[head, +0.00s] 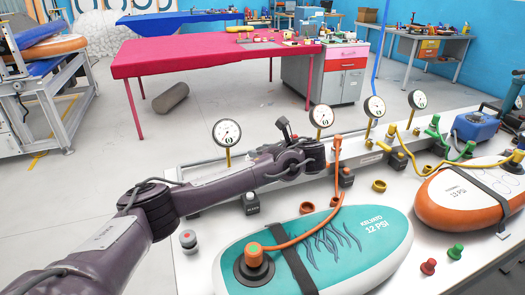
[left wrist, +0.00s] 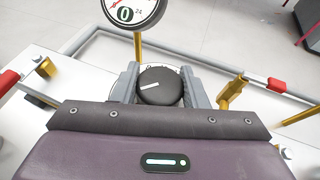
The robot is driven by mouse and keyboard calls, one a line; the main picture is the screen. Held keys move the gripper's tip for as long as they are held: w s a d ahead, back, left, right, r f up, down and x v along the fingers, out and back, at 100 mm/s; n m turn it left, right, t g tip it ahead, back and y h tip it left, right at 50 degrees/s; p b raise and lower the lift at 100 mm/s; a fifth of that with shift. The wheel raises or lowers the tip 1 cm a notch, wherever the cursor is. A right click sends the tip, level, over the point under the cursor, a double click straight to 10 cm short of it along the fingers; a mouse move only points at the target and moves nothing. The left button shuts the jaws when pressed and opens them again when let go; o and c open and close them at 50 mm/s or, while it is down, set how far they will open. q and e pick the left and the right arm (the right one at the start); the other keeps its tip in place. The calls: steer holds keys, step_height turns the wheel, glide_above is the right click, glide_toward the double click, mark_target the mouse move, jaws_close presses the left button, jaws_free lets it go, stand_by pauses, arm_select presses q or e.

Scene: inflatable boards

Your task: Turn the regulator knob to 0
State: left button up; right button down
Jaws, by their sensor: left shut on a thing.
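My left gripper (left wrist: 160,86) has its two grey fingers on either side of the black regulator knob (left wrist: 158,92) and is shut on it. A white pointer line on the knob's top points left in the left wrist view. Just behind the knob, a round gauge (left wrist: 133,12) on a brass stem is cut off by the top edge; a large 0 shows on its face. In the head view my left gripper (head: 318,157) is over the rail near a gauge (head: 321,116), and the knob is hidden. My right gripper is not in view.
The white bench (head: 200,270) carries a teal board (head: 345,245) and an orange-edged board (head: 445,205). An orange hose (head: 310,232) rises beside my left gripper. Other gauges (head: 227,132) stand along the rail.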

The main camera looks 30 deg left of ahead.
arm_select(q)
steer(key=o, duration=1)
steer(key=v, duration=0.7)
steer(key=shift+s+d+r+b, duration=0.1)
steer(key=shift+s+d+b, duration=0.05)
steer(key=shift+d+b, duration=0.2)
